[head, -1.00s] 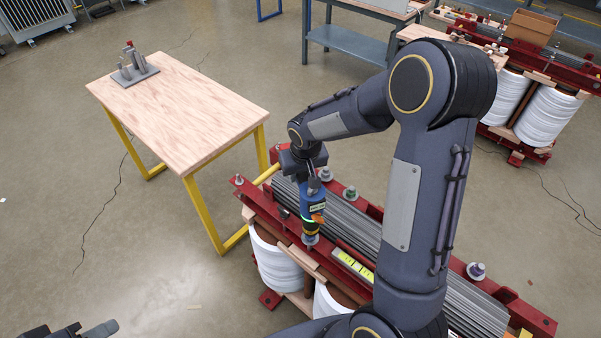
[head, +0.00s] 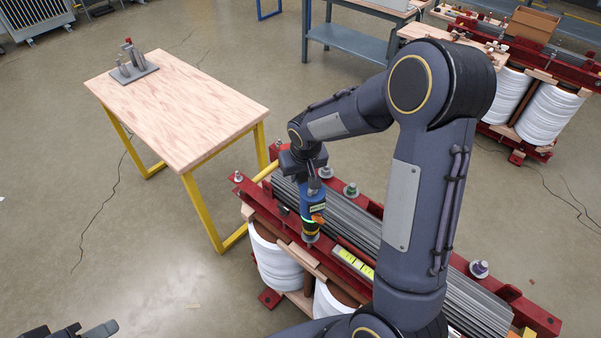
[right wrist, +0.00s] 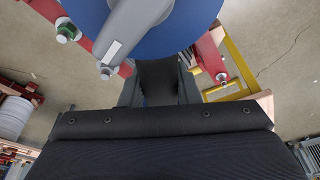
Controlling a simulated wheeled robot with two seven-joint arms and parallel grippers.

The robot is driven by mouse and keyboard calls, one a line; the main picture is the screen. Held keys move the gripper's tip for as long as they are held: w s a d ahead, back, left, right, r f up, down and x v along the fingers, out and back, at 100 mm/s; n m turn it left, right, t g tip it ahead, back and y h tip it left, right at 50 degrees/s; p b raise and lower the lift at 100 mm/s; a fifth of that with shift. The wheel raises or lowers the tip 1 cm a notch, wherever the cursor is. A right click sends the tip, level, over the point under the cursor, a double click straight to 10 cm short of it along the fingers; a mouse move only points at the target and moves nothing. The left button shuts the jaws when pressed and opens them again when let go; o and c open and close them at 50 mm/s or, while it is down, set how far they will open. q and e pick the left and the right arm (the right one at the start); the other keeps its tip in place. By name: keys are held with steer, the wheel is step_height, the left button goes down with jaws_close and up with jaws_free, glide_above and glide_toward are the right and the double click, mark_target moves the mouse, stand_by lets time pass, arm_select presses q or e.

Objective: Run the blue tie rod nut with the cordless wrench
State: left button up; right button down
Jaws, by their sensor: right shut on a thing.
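My right gripper (head: 308,168) is shut on the blue cordless wrench (head: 313,203) and holds it upright, nose down. The wrench has an orange part, and a green glow shows low on its body. Its nose stands over a tie rod end with a grey washer (head: 310,239) on the near red beam. The nut there is hidden, so I cannot tell its colour. In the right wrist view the wrench's round blue body (right wrist: 165,25) fills the top. My left gripper (head: 85,330) shows only partly at the bottom left edge.
A green nut (head: 350,190) and a purple nut (head: 479,268) stand on the far red beam (head: 510,292). A yellow level-like block (head: 353,264) lies near the wrench. The wooden table (head: 190,110) holds a grey fixture (head: 133,70) and is otherwise clear.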

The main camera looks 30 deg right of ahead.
steer(key=shift+f+b, duration=0.95)
steer(key=shift+b, duration=0.4)
stand_by(1.5)
steer(key=shift+f+b, duration=0.3)
steer(key=shift+b, duration=0.25)
stand_by(1.5)
steer(key=shift+f, duration=0.15)
stand_by(2.2)
